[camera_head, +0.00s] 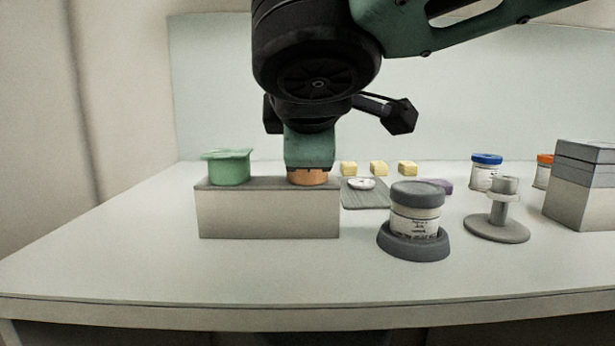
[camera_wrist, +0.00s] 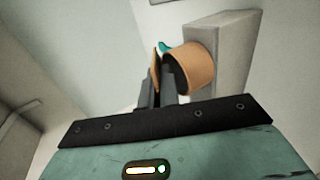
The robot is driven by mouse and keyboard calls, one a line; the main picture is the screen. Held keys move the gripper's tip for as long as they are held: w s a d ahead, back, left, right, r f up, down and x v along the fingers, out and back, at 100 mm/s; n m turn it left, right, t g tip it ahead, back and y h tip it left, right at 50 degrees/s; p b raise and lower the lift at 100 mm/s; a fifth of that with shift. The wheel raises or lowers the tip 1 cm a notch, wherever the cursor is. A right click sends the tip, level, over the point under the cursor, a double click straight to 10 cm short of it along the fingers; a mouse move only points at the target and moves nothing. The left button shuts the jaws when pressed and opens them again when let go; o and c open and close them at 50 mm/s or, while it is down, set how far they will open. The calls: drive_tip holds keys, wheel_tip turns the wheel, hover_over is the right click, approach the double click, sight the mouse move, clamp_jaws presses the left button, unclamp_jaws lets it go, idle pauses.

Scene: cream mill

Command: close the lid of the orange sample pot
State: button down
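The orange sample pot (camera_head: 307,178) sits on the right end of a grey-topped block (camera_head: 268,212). My gripper hides its upper part in the head view. In the wrist view the pot's orange wall and dark mouth (camera_wrist: 198,64) show, with its thin orange lid (camera_wrist: 154,72) standing up, apart from the rim. My gripper's fingers (camera_wrist: 162,78) look close together, beside the lid and near the pot's mouth. Whether they touch the lid is not clear. The fingertips are hidden in the head view behind the pot and my gripper's body.
A green pot (camera_head: 229,168) stands on the block's left end. To the right are a grey-lidded jar (camera_head: 415,215) on a dark base, a grey stand (camera_head: 497,220), a blue-capped jar (camera_head: 486,172) and stacked boxes (camera_head: 585,190). The front of the table is clear.

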drive_tip(key=shift+s+f+t+b, duration=0.15)
drive_tip(key=shift+t+b, duration=0.45)
drive_tip(key=shift+b, duration=0.75)
drive_tip(key=c, duration=1.6)
unclamp_jaws()
drive_tip(key=shift+c, duration=0.2)
drive_tip(key=shift+f, duration=0.1)
drive_tip(key=shift+p, duration=0.3)
